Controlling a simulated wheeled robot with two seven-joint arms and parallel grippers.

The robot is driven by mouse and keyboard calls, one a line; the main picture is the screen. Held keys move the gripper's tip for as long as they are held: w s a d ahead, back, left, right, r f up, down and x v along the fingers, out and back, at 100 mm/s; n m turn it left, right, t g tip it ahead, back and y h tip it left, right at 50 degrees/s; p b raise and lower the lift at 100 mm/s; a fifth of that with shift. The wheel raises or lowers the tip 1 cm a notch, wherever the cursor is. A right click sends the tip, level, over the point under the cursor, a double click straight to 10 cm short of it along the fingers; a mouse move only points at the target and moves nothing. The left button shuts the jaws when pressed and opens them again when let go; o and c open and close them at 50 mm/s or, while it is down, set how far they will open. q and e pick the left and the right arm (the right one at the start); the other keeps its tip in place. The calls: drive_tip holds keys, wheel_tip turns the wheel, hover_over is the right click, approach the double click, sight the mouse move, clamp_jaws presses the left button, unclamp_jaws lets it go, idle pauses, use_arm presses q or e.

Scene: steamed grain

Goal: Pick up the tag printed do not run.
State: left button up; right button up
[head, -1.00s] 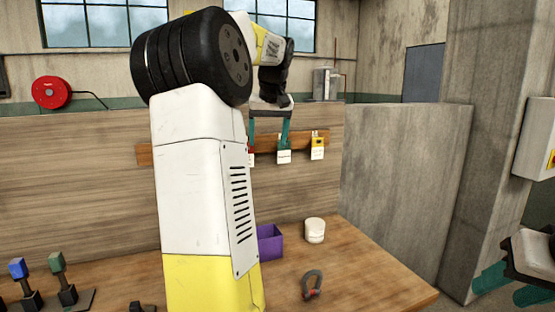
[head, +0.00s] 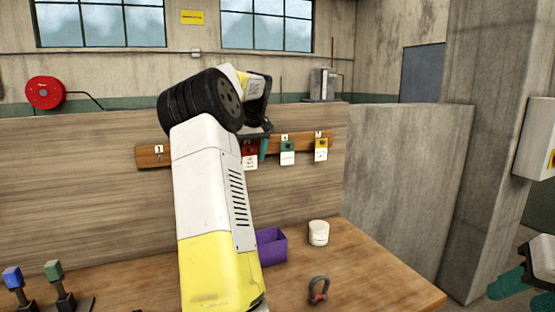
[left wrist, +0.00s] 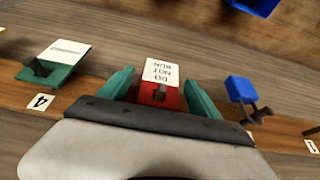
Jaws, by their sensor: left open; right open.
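The tag printed DO NOT RUN (left wrist: 161,72) is white with a red upper part and hangs on the wall board. It also shows in the head view (head: 250,161). My left gripper (left wrist: 159,80) is open, with one teal finger on each side of the tag; whether they touch it I cannot tell. In the head view the left gripper (head: 262,147) is partly hidden by its own wrist. My right gripper (head: 527,284) is open and empty at the lower right, away from the board.
The wooden board (head: 152,158) carries a green tag (head: 287,153) and a yellow tag (head: 321,149); a blue item (left wrist: 240,92) hangs on the other side. On the bench are a purple box (head: 271,247), a white jar (head: 318,233) and a shackle (head: 318,289).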

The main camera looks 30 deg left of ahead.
use_arm(q)
drive_tip(key=shift+f, duration=0.1)
drive_tip(key=c, duration=1.4)
drive_tip(key=shift+d+r, duration=0.1)
drive_tip(key=shift+r, duration=0.3)
drive_tip(key=s+d, duration=1.1)
drive_tip(key=d, duration=0.2)
drive_tip(key=shift+d, duration=0.4)
